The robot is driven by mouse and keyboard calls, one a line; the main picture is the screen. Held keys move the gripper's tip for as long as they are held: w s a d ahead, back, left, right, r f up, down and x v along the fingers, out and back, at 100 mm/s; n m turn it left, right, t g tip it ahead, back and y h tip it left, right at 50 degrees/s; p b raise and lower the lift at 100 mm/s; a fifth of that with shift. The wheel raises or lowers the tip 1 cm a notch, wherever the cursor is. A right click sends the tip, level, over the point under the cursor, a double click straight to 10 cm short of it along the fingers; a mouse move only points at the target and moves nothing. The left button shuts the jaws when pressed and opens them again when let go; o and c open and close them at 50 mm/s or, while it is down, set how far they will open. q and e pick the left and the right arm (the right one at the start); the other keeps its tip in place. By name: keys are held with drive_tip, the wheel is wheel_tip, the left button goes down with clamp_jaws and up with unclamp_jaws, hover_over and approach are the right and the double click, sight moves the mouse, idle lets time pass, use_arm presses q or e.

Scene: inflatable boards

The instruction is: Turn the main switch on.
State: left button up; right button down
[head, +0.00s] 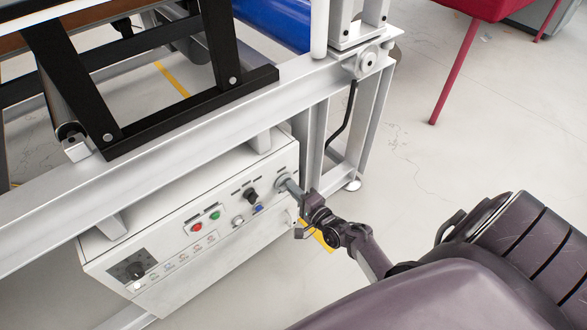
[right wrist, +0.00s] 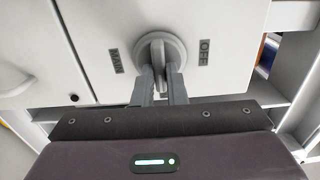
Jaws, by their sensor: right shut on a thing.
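The main switch (right wrist: 174,47) is a grey round rotary knob with a raised grip bar on the front of a white control box (head: 170,262). In the right wrist view its bar runs up and down the picture, between the labels MAIN on the left and OFF on the right. In the head view the switch (head: 282,182) is at the box's upper right end. My right gripper (head: 294,190) is shut on the switch's bar, one finger on each side, as the right wrist view (right wrist: 161,82) also shows. My left gripper is out of view.
The box also carries a red button (head: 197,227), a green button (head: 215,215), a black knob (head: 251,195) and a dial (head: 133,270). A pale steel beam (head: 200,125) runs just above the box. Open floor (head: 430,160) lies to the right.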

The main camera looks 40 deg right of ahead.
drive_tip(key=c, duration=1.5)
unclamp_jaws()
drive_tip(key=shift+o, duration=0.2)
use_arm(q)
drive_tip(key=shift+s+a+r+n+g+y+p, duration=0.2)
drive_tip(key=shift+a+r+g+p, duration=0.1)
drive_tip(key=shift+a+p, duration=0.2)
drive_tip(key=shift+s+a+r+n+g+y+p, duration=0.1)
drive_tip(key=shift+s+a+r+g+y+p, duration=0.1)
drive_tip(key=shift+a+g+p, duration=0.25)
use_arm(e)
drive_tip(key=s, duration=0.7)
drive_tip(key=shift+s+d, duration=0.3)
drive_tip(key=shift+s, duration=0.1)
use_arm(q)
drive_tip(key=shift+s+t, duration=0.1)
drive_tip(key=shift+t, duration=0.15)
